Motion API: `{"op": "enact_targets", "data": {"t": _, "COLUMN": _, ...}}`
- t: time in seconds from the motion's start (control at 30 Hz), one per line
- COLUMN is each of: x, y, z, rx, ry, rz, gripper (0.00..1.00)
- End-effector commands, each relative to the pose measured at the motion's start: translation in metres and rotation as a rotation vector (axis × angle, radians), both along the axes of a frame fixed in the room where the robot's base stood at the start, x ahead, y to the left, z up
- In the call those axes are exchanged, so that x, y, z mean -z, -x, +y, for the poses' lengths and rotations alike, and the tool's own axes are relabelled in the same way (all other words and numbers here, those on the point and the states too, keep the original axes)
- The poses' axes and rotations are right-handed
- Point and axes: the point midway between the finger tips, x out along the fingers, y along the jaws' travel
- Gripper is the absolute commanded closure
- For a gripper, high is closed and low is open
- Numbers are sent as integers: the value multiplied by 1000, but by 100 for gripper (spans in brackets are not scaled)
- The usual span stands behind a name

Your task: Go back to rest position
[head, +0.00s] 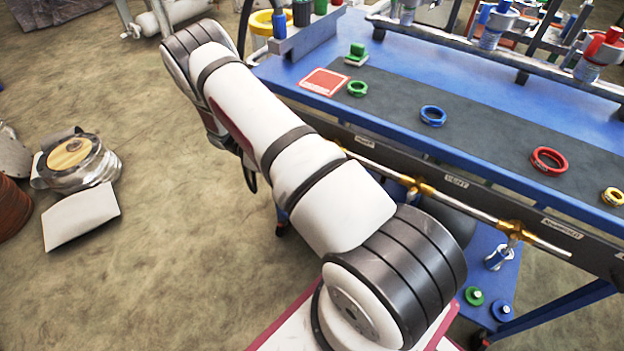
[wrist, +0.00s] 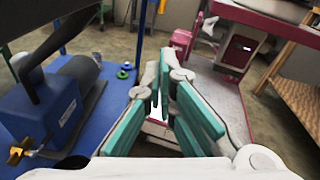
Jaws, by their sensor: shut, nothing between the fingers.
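My gripper (wrist: 168,78) shows in the wrist view, its teal-padded fingers drawn together at the tips with nothing seen between them. In the head view my white and grey arm stretches from the lower middle to the upper left, beside the blue table (head: 470,75). The gripper itself is hidden in the head view.
On the table's dark mat lie a green ring (head: 357,89), a blue ring (head: 433,116), a red ring (head: 547,160) and a yellow ring (head: 613,197). A blue pump (wrist: 50,110) stands left of my gripper. Open floor (head: 180,240) lies left of the arm.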

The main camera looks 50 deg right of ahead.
Motion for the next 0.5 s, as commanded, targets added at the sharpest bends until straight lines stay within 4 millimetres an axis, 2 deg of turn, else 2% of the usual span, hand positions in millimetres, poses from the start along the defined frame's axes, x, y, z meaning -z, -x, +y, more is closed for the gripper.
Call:
{"op": "enact_targets", "data": {"t": 0.17, "x": 0, "y": -8, "z": 2, "rx": 0, "ry": 0, "rz": 0, "gripper": 100}}
{"op": "enact_targets", "data": {"t": 0.5, "x": 0, "y": -8, "z": 2, "rx": 1, "ry": 0, "rz": 0, "gripper": 100}}
